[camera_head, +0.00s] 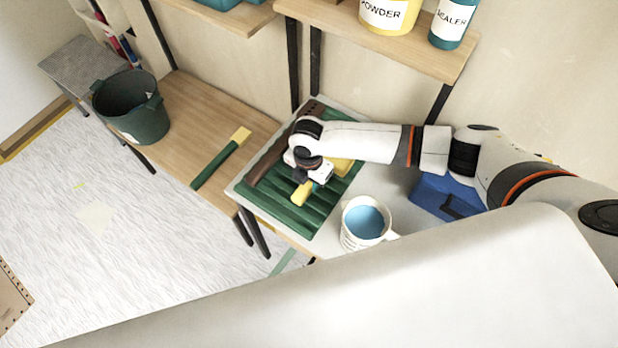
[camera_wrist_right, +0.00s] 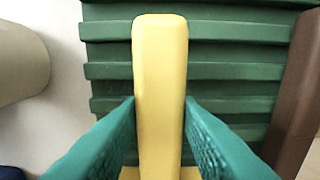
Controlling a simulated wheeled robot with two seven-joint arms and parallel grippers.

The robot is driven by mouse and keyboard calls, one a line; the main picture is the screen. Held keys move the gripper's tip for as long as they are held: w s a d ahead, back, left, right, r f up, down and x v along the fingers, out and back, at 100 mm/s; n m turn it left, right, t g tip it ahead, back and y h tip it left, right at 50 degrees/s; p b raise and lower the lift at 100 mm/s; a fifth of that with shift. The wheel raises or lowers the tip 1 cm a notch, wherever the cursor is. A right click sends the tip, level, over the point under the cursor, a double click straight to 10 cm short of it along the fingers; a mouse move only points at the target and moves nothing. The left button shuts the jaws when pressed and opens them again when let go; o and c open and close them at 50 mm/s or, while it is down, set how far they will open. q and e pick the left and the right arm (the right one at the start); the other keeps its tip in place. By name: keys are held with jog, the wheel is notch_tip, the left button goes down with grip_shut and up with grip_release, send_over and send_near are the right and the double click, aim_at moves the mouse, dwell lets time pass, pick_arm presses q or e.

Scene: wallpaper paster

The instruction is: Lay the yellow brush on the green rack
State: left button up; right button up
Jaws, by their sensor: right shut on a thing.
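The green rack (camera_head: 292,213) is a ribbed tray on the grey-white table top. It also shows in the right wrist view (camera_wrist_right: 230,71) with its slats running across. My right gripper (camera_head: 316,181) is over the rack, shut on the yellow brush (camera_head: 303,193). In the right wrist view the brush's yellow handle (camera_wrist_right: 160,60) lies between the two teal fingers and points across the slats. The brush is over the rack; I cannot tell whether it touches the slats. The gripper hides part of it. My left gripper is not in view.
A brown strip (camera_head: 268,162) lies along the rack's left side. A white mug with blue liquid (camera_head: 364,222) stands close to its right front corner. A blue tray (camera_head: 436,197) is further right. A green-handled tool (camera_head: 222,160) and a dark green bucket (camera_head: 140,115) are left.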

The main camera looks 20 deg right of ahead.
jog(key=shift+f+b, duration=0.4)
jog(key=shift+f, duration=0.3)
jog(key=o, duration=1.2)
jog(key=shift+r, duration=0.1)
notch_tip(320, 180, up, 12)
jog(key=shift+s+a+f+b, duration=0.1)
jog(key=shift+b, duration=0.4)
